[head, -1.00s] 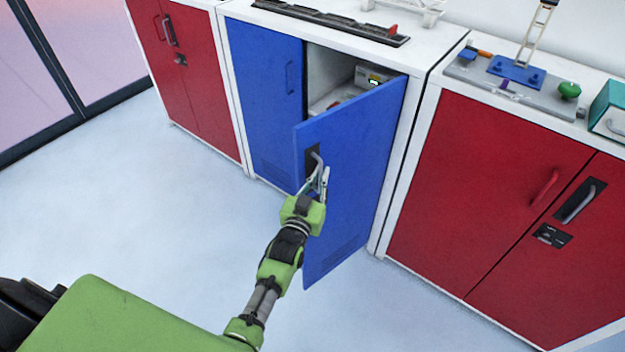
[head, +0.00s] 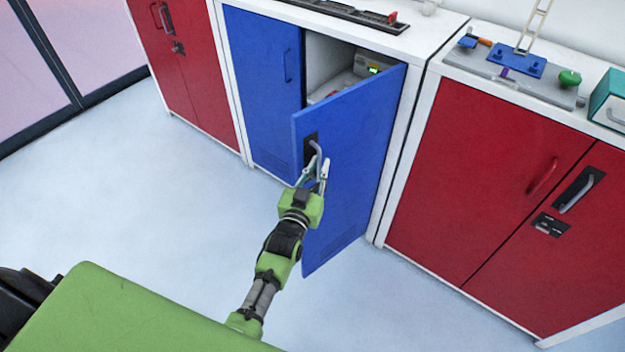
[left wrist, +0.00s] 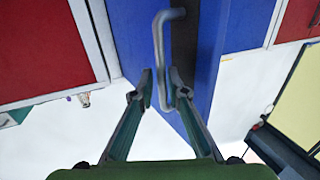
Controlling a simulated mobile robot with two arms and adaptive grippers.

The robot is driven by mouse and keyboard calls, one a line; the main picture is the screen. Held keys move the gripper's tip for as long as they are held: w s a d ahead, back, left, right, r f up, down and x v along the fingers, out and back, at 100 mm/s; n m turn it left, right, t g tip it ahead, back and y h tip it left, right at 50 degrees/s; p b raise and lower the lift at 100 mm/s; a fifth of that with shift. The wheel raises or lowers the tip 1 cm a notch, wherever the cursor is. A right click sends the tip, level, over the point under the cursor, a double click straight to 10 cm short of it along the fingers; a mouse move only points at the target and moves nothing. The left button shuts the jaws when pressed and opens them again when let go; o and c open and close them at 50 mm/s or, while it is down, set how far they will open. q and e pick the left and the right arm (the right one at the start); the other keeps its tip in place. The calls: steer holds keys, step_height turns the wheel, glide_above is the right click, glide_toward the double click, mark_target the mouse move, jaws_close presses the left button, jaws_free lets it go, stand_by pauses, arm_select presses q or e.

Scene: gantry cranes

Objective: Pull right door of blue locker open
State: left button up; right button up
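The blue locker (head: 262,85) stands between two red lockers. My left gripper (head: 314,172) is at this handle. The locker's left door is shut. My right gripper is in no view.
Red lockers stand left (head: 190,70) and right (head: 480,180) of the blue one, with shut doors. A device with a lit display (head: 370,66) is inside. A model crane base (head: 516,64) rests on the right locker. The floor (head: 180,200) before the doors is clear.

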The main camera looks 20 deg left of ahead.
arm_select(q)
steer(key=s, duration=1)
steer(key=shift+s+d, duration=0.25)
steer(key=shift+s, duration=0.1)
steer(key=shift+r, duration=0.1)
